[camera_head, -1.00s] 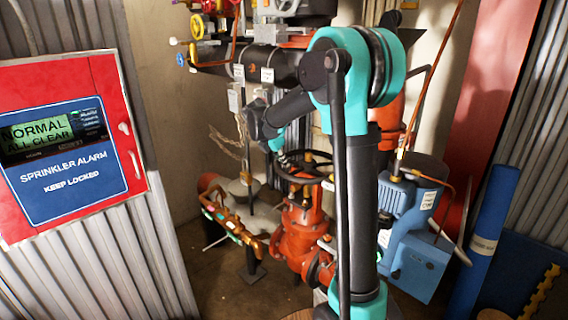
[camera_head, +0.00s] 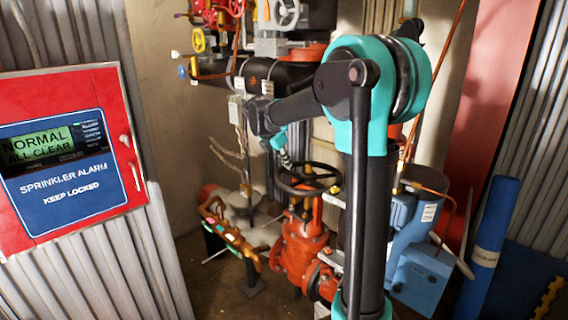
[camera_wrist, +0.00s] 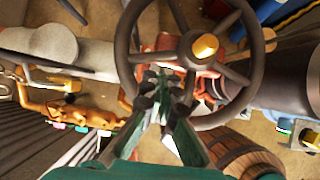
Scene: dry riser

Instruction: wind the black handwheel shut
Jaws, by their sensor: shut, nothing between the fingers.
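The black handwheel (camera_head: 308,179) sits level on top of a red valve (camera_head: 300,240) in the head view. In the wrist view the handwheel (camera_wrist: 124,45) fills the upper middle, with spokes and a brass-coloured hub nut (camera_wrist: 205,46). My gripper (camera_wrist: 165,88) is shut and empty. Its fingertips overlap the lower left part of the wheel's ring in the wrist view. In the head view my gripper (camera_head: 287,160) is just above the wheel's far left side. I cannot tell whether the fingers touch the rim or a spoke.
A red sprinkler alarm box (camera_head: 70,150) stands at the left. Copper pipework (camera_head: 228,232) is left of the valve, and a blue pump (camera_head: 412,235) is to its right. More pipes and small valve wheels (camera_head: 198,40) are behind. A wooden barrel (camera_wrist: 240,155) shows low in the wrist view.

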